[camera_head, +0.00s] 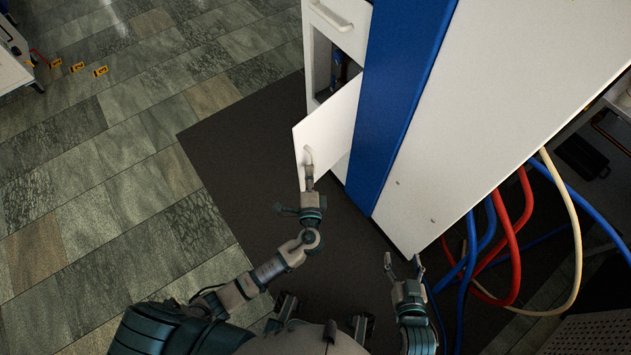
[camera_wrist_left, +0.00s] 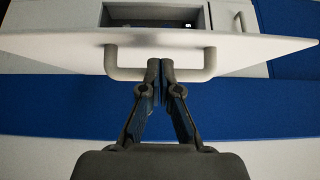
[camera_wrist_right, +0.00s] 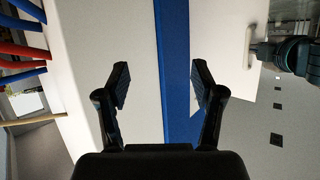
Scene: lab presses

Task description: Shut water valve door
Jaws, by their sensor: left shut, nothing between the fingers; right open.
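The white water valve door (camera_head: 326,128) stands partly open on the white and blue cabinet, with the dark opening (camera_head: 337,72) showing behind it. Its handle (camera_head: 308,158) is on the outer face near the free edge. My left gripper (camera_head: 308,178) is shut with nothing in it, right at the handle. In the left wrist view the shut fingertips (camera_wrist_left: 160,66) are at the handle bar (camera_wrist_left: 125,74), in front of the door panel (camera_wrist_left: 230,45); whether they touch it I cannot tell. My right gripper (camera_head: 403,262) is open and empty, in front of the cabinet's white side.
The cabinet's blue edge (camera_head: 390,100) and white side panel (camera_head: 500,110) stand at the right. Red, blue and cream hoses (camera_head: 512,250) hang low at the right. A dark mat (camera_head: 240,150) and open tiled floor lie to the left.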

